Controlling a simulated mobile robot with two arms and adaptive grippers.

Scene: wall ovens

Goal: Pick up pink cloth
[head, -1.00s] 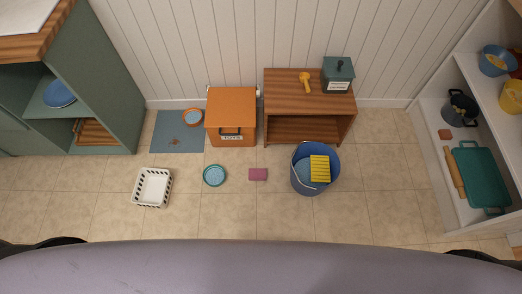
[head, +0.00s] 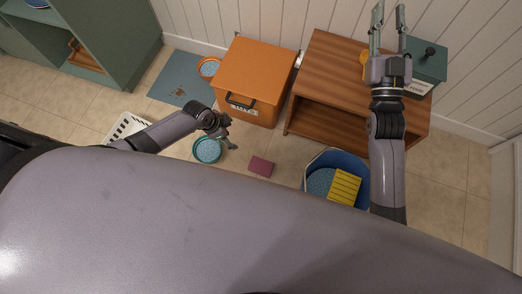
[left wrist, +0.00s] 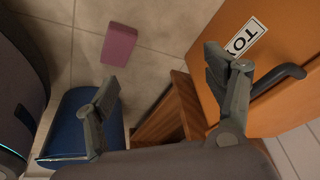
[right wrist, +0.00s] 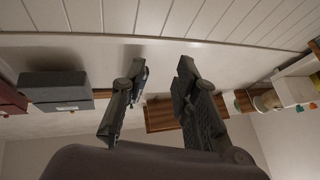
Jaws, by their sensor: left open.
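The pink cloth (head: 261,166) lies folded as a small flat block on the tiled floor, between the teal bowl and the blue bucket. It also shows in the left wrist view (left wrist: 118,44), beyond my fingertips and apart from them. My left gripper (head: 231,142) is open and empty, up and to the left of the cloth in the head view, over the teal bowl's edge. My right gripper (head: 388,18) is open and empty, raised over the wooden bench near the wall, far from the cloth.
An orange toy box (head: 252,75) and a wooden bench (head: 327,68) stand behind the cloth. A blue bucket (head: 313,171) with a yellow sponge (head: 344,186) is to its right.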

